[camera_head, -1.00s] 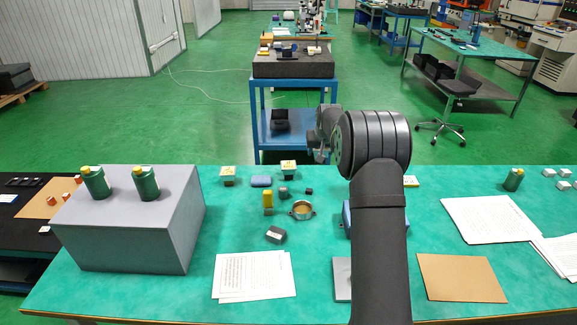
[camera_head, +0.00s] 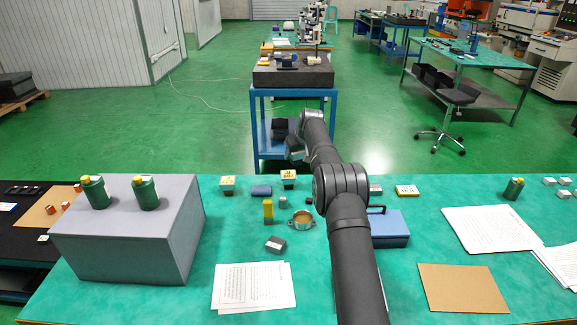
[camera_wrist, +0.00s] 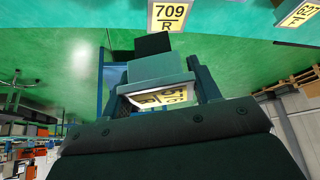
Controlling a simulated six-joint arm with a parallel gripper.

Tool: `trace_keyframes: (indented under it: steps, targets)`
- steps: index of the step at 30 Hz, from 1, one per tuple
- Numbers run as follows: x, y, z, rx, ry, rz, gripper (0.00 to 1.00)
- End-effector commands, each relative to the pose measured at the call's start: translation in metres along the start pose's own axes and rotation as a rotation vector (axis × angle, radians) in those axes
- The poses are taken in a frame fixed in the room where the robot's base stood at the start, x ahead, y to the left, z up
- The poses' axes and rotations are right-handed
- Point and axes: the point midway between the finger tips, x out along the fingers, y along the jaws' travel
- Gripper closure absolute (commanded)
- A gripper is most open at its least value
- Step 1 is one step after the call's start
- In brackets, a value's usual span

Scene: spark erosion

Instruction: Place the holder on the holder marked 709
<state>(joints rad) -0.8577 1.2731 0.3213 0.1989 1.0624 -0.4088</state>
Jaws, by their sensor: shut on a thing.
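My gripper (camera_wrist: 160,90) is shut on a grey holder (camera_wrist: 158,68) with a yellow-and-white label facing the wrist camera. A dark block beyond it seems joined to it, but I cannot tell for sure. In the head view my gripper (camera_head: 294,150) is beyond the table's far edge; the held holder cannot be made out there. The holder marked 709 (camera_wrist: 168,14) shows its yellow label at the top of the wrist view. It seems to be the yellow-topped holder (camera_head: 289,179) near the far edge in the head view, apart from the held one.
Another yellow-labelled holder (camera_head: 228,184) stands left of it, with a blue block (camera_head: 261,191) between. A blue box (camera_head: 390,228) is right of my arm; a grey block (camera_head: 125,235) stands left.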

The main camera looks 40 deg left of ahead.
Motion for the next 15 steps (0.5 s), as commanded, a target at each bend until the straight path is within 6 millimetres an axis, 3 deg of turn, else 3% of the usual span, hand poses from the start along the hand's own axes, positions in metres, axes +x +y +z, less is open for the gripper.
trace_keyframes:
  steps: [6,15]
  targets:
    - [0.024,-0.018,-0.010,0.000,0.002,0.001,0.76]
    - [0.039,-0.022,-0.006,0.001,0.000,0.001,0.76]
